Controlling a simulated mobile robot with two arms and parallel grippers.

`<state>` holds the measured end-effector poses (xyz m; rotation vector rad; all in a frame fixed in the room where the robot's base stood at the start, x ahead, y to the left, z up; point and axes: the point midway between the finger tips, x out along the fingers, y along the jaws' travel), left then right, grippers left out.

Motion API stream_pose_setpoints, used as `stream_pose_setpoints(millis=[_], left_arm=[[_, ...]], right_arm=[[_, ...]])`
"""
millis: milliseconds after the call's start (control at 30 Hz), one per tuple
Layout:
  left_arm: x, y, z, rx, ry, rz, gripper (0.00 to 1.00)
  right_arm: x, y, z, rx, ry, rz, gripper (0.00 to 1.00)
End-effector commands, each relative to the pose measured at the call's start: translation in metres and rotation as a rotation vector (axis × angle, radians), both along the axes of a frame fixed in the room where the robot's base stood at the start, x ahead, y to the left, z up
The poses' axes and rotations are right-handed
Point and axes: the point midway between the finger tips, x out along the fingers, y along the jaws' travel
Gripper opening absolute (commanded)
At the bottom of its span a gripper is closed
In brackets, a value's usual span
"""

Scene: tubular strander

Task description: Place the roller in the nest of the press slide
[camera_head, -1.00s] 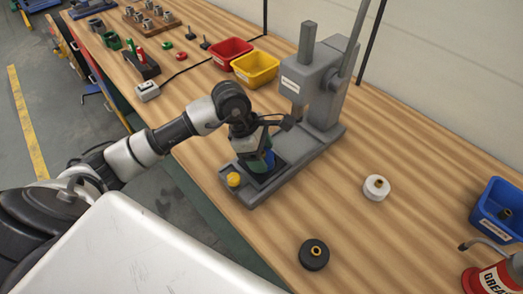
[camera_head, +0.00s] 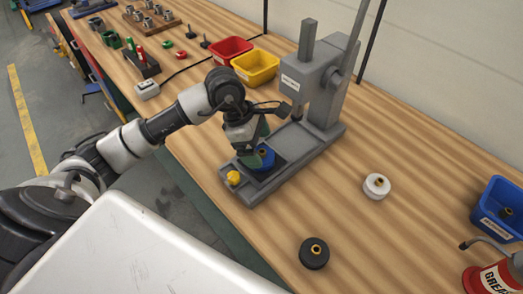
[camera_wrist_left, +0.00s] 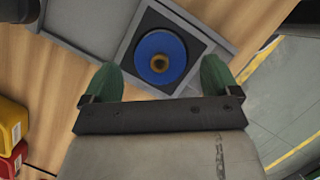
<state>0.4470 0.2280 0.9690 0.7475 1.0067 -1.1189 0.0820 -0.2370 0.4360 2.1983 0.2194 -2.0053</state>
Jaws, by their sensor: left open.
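The blue roller (camera_head: 263,158) with a brass-coloured centre lies flat in the dark square nest of the press slide (camera_head: 257,186). In the left wrist view the blue roller (camera_wrist_left: 161,57) sits inside the dark nest (camera_wrist_left: 205,42), with dark nest showing around it. My right gripper is not in view.
The grey press (camera_head: 318,85) rises behind the slide. Red (camera_head: 231,50) and yellow (camera_head: 256,68) bins are behind.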

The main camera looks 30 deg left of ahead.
Motion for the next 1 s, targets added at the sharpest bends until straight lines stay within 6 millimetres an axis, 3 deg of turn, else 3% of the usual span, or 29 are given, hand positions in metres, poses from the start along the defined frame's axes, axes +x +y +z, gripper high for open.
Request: stream_pose_setpoints(millis=[200, 400, 600, 1000], left_arm=[[-0.005, 0.019, 0.045, 0.003, -0.006, 0.0, 0.9], [-0.008, 0.03, 0.075, 0.001, -0.003, 0.0, 0.9], [-0.01, 0.034, 0.086, 0.0, -0.002, -0.001, 0.9], [-0.01, 0.034, 0.086, 0.0, 0.0, -0.001, 0.9]], right_arm=[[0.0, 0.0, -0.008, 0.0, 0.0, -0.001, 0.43], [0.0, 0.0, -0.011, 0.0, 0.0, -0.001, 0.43], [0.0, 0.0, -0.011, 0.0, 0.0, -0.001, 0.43], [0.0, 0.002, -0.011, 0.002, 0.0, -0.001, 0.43]])
